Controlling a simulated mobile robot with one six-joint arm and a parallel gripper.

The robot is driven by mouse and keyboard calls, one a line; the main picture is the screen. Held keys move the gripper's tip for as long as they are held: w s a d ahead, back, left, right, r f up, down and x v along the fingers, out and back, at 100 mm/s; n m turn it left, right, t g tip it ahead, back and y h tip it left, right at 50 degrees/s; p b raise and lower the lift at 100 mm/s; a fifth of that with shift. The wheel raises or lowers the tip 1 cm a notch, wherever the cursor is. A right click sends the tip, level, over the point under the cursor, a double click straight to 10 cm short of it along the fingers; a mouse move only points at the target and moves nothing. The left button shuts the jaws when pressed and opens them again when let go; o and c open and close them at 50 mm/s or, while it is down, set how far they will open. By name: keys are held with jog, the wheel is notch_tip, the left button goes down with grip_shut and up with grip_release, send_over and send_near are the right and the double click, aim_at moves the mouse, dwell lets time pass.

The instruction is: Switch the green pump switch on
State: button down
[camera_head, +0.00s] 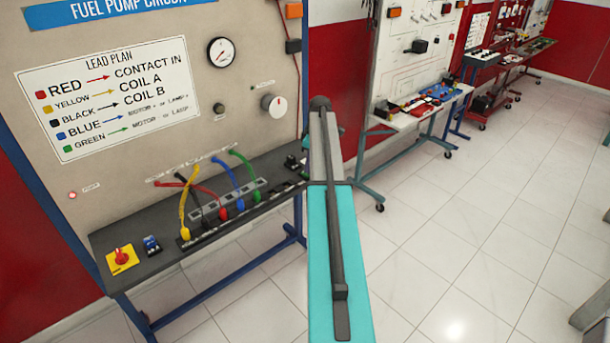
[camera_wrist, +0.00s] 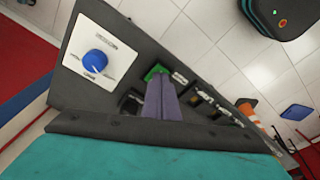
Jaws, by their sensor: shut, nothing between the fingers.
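The green switch (camera_wrist: 155,72) sits on a dark panel in the wrist view, right of a white plate with a blue knob. My gripper (camera_wrist: 160,80) is shut and empty, its two grey-purple fingers side by side. The fingertips are at the lower edge of the green switch in the picture and cover part of it. I cannot tell if they touch it, or which way the switch is set. In the head view my teal arm hides the gripper, and I cannot make out the switch there.
The blue knob (camera_wrist: 95,61) is left of the fingers. Several dark switches or sockets (camera_wrist: 205,97) lie to the right, with an orange cone (camera_wrist: 247,108) beyond. The head view shows the fuel pump board (camera_head: 150,130) with plugged leads, other trainers at right, and open tiled floor (camera_head: 480,220).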

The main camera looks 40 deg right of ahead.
jog(key=shift+f+b, duration=0.3)
jog(key=shift+f, duration=0.35)
dwell(0.9)
jog(key=shift+r, duration=0.15)
notch_tip(320, 180, up, 7)
jog(key=p, duration=0.3)
dwell(0.8)
jog(key=shift+f, duration=0.2)
dwell(0.6)
